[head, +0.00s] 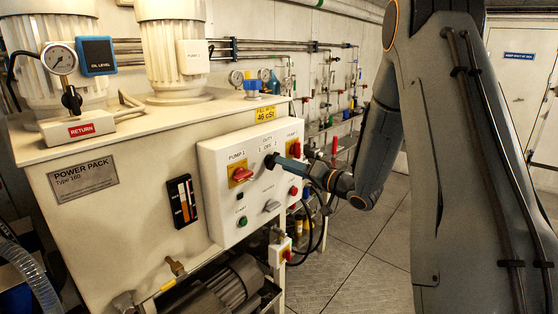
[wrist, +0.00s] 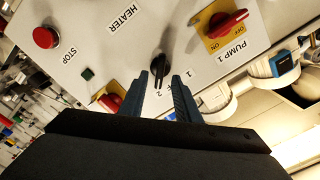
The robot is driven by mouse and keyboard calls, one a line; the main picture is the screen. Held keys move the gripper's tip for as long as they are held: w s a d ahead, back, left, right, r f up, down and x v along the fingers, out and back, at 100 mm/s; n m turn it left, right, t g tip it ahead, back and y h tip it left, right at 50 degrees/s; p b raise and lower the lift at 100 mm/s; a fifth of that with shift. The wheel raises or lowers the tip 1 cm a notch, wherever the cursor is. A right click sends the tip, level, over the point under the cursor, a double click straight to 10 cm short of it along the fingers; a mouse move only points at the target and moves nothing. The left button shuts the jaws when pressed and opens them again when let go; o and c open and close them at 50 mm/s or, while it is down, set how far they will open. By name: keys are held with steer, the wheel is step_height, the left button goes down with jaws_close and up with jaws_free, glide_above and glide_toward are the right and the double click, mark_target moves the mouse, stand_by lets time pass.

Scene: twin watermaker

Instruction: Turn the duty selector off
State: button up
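The duty selector (wrist: 160,68) is a small black knob on the pale control panel (wrist: 85,22). In the wrist view its long axis runs roughly toward the label 2, with label 1 to the right. My gripper (wrist: 162,77) is open, its two dark blue fingers pointing at the panel, one on each side of the knob. I cannot tell whether they touch it.
The red pump 1 switch (head: 241,174) on its yellow plate is left of my gripper, and the pump 2 switch (head: 294,149) is close on the right. A grey knob (head: 271,206) and a red button (head: 293,190) sit below.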

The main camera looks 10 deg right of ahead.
steer(key=shift+p+x, duration=0.45)
steer(key=shift+x, duration=1.4)
jaws_close()
steer(key=n+b, duration=0.5)
steer(key=n, duration=0.3)
steer(key=shift+s+a+r+n, duration=0.1)
steer(key=shift+n, duration=0.2)
